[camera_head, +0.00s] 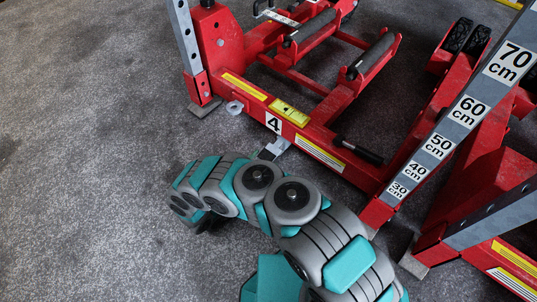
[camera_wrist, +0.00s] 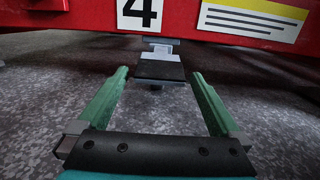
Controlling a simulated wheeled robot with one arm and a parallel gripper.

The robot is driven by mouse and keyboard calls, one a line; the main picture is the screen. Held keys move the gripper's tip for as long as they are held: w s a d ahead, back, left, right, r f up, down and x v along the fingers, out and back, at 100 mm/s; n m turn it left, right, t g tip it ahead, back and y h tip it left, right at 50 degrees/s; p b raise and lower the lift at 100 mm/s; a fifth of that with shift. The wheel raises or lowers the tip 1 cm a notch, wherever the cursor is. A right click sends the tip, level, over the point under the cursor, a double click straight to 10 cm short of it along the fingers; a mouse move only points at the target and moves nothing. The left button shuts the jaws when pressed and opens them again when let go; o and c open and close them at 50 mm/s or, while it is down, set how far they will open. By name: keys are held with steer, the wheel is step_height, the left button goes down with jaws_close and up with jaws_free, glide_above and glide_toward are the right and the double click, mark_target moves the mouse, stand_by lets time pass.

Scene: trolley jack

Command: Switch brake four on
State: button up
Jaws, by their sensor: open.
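The number 4 label (camera_head: 273,123) is on the low red beam of the trolley jack (camera_head: 318,132). Below it a brake pedal (camera_head: 274,148) sticks out, partly hidden by my arm in the head view. In the wrist view the pedal (camera_wrist: 160,68) has a flat black pad on a grey metal arm, just under the label (camera_wrist: 140,14). My gripper (camera_wrist: 159,73) is open, with one green finger on each side of the pad and a gap at both sides.
A grey post with height marks from 30 to 70 cm (camera_head: 461,115) stands at right, beside more red jack parts. A black-gripped handle (camera_head: 358,150) lies along the beam. The floor at left is clear.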

steer(key=shift+v, duration=1.5)
steer(key=shift+r, duration=0.1)
